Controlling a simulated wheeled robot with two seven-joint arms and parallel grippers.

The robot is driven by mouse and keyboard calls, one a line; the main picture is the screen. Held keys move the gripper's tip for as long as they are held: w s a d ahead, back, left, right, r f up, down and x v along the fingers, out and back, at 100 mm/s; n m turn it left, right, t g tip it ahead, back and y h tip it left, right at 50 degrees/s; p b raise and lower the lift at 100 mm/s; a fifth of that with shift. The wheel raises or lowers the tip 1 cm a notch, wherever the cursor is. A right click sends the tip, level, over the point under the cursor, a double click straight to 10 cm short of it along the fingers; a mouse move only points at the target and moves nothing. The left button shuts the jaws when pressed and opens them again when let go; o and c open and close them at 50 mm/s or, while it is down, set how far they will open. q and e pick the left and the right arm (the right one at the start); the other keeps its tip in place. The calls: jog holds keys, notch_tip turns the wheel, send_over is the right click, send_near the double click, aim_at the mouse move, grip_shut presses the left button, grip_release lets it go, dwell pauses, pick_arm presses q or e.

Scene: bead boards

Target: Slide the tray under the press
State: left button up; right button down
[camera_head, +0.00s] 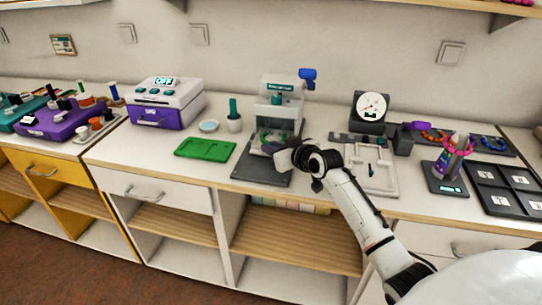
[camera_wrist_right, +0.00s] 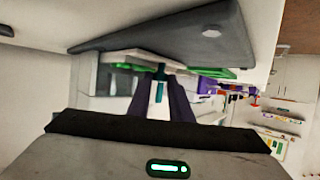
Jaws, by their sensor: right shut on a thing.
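A pale tray with a green ring-shaped piece (camera_head: 268,136) lies on the plate at the front of the press. My right gripper (camera_head: 278,153) is at the tray's front right, low over the plate, and partly hides the tray. In the wrist view its dark fingers (camera_wrist_right: 164,100) are shut on a small teal part at the tray's edge, which looks like its handle (camera_wrist_right: 160,73). My left gripper is not in view.
A purple-and-white machine (camera_head: 166,103) stands further left. A white board (camera_head: 371,168) and a dial gauge (camera_head: 371,107) are to the right.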

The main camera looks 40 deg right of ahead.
jog(key=shift+w+d+r, duration=0.1)
jog(key=shift+d+r, duration=0.05)
jog(key=shift+d, duration=0.1)
jog(key=c, duration=1.7)
grip_release()
jog(key=shift+w, duration=0.1)
jog(key=shift+c, duration=0.2)
jog(key=shift+o, duration=0.5)
jog(key=v, duration=1)
jog(key=shift+p, duration=0.4)
